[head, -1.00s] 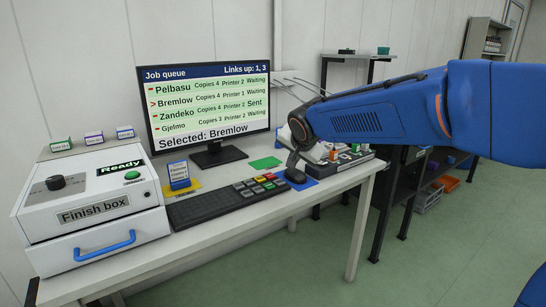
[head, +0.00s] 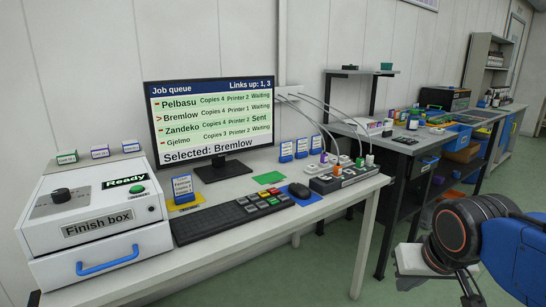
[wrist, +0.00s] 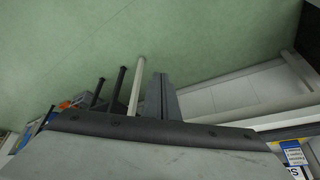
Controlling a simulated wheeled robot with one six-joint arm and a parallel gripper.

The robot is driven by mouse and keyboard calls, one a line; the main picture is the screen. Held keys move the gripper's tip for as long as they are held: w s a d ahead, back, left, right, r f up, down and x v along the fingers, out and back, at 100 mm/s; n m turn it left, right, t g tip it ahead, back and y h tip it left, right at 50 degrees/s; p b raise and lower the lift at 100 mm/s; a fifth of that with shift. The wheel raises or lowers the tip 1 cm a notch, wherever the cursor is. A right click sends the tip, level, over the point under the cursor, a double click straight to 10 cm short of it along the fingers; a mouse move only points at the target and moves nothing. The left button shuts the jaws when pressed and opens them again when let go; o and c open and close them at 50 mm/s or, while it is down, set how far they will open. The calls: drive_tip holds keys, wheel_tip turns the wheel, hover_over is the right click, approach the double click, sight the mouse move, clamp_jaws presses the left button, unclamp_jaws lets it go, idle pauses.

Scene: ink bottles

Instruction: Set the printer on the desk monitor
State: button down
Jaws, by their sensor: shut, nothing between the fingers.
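The desk monitor (head: 210,115) shows a "Job queue" with "Links up: 1, 3". Its rows are Pelbasu, Copies 4, Printer 2, Waiting; Bremlow, Copies 4, Printer 1, Waiting; Zandeko, Copies 4, Printer 2, Sent; Gjelmo, Copies 3, Printer 2, Waiting. An arrow marks Bremlow, and the bottom line reads "Selected: Bremlow". The black keyboard (head: 215,224) has several coloured keys at its right end; their labels are too small to read. A dark mouse (head: 299,191) lies on a blue mat. My gripper (wrist: 166,90) is shut and empty, off the desk's right end, apart from everything.
The white Finish box (head: 98,228), reading "Ready", stands at the desk's left. A grey block with plugs and cables (head: 343,178) sits at the desk's right end. Blue-labelled cards (head: 301,148) stand behind it. Dark shelving (head: 405,190) stands beyond; green floor lies between.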

drive_tip(key=s+f+n, duration=0.1)
drive_tip(key=s+f, duration=0.2)
drive_tip(key=s, duration=0.3)
drive_tip(key=shift+d+f+g, duration=0.2)
drive_tip(key=shift+d+g, duration=0.1)
